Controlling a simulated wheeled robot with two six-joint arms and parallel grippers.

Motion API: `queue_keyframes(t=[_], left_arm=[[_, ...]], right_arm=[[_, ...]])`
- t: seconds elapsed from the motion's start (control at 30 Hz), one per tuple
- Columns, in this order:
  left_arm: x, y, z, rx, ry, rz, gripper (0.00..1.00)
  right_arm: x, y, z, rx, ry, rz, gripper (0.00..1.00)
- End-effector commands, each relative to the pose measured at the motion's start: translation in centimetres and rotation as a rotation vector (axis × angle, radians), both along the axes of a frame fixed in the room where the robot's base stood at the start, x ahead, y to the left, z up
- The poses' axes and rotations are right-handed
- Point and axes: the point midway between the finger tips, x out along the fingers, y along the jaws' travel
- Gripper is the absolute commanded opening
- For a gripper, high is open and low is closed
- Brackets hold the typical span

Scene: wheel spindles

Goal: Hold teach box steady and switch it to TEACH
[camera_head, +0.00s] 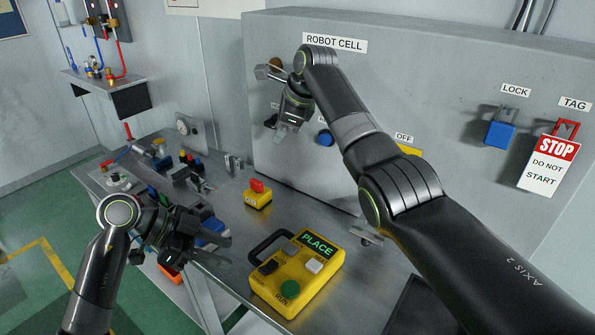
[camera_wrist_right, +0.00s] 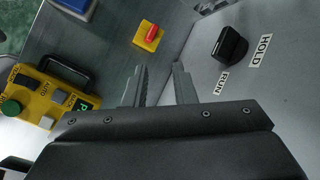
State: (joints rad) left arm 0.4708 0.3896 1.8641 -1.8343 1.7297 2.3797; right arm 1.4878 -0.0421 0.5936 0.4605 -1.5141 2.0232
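The teach box (camera_head: 299,276) is a yellow pendant with a black carry handle, a green display reading PLACE, a green button by the word RUN, a black switch (camera_head: 268,267) and pale grey buttons. It lies on the metal bench. It also shows at the left of the right wrist view (camera_wrist_right: 52,92). My left gripper (camera_head: 230,252) is left of the teach box, fingers pointing towards it, apart from it and seemingly empty. Its fingers are spread. My right gripper (camera_wrist_right: 160,72) is open and empty, raised in front of the grey cabinet, not touching the teach box.
A black knob (camera_wrist_right: 230,44) marked HOLD and RUN is on the cabinet beside my right gripper. A small yellow box with a red switch (camera_head: 257,193) stands behind the teach box. A blue padlock (camera_head: 499,134) and a STOP tag (camera_head: 549,163) hang on the right. Tools crowd the left bench.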

Motion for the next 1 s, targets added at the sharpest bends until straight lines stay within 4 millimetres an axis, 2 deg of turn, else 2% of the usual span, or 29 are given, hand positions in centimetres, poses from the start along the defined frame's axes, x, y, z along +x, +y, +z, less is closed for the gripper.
queue_keyframes(t=[0.1,0.2,0.4,0.73,1.0], left_arm=[[0.0,0.0,0.0,0.000,0.000,0.000,0.36],[0.0,0.0,0.0,0.000,0.000,0.000,0.36],[0.0,0.0,0.0,0.000,0.000,0.000,0.36],[0.0,0.0,0.0,0.000,0.000,0.000,0.36],[0.0,0.0,0.0,0.000,0.000,0.000,0.36]], right_arm=[[-2.1,-1.0,-2.6,-0.028,0.210,-0.155,0.24],[-3.9,-1.9,-4.3,-0.064,0.367,-0.291,0.24],[-6.7,-3.3,-6.1,-0.144,0.582,-0.512,0.24],[-8.3,-3.8,-7.9,-0.194,0.675,-0.621,0.24],[-9.1,-3.1,-12.7,-0.192,0.675,-0.618,0.24]])
